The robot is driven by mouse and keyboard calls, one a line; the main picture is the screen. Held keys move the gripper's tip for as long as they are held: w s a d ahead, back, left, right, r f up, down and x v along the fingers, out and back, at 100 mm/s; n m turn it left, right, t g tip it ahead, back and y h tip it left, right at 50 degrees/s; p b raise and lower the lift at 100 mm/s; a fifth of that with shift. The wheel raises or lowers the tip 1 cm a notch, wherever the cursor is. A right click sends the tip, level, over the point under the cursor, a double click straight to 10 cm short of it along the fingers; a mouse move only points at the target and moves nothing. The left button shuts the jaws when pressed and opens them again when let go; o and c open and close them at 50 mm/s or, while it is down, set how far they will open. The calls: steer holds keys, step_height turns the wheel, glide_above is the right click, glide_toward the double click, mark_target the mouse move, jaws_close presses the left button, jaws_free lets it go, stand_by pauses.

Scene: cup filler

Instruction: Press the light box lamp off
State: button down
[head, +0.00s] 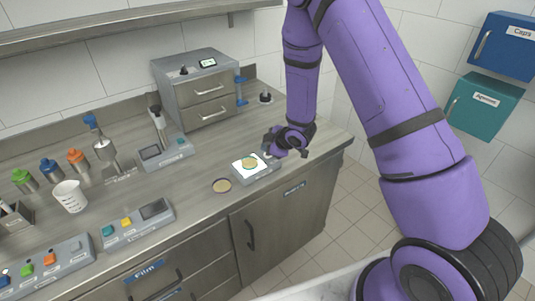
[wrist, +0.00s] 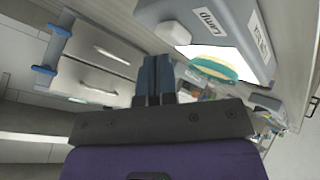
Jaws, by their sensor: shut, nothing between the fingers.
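The light box (head: 262,176) sits near the counter's front edge, its panel glowing white with a round yellowish dish (head: 249,162) on it. In the wrist view the light box (wrist: 235,22) appears at upper right with a "Lamp" label and a pale button (wrist: 173,33) on its side; the dish (wrist: 214,69) overlaps the bright panel. My gripper (head: 268,154) is at the box's back right end in the head view. In the wrist view my gripper (wrist: 154,65) is shut and empty, its tips just short of the button in the picture. Whether they touch it is unclear.
A second round dish (head: 222,185) lies on the counter left of the box. A grey drawer cabinet (head: 200,95) stands behind. A button panel (head: 138,224), a white cup (head: 70,196) and several coloured bottles are further left. Counter right of the box is mostly clear.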

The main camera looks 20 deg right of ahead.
steer(key=shift+f, duration=0.45)
stand_by(0.6)
steer(key=shift+r, duration=0.6)
steer(key=shift+r, duration=0.1)
steer(key=shift+r, duration=2.95)
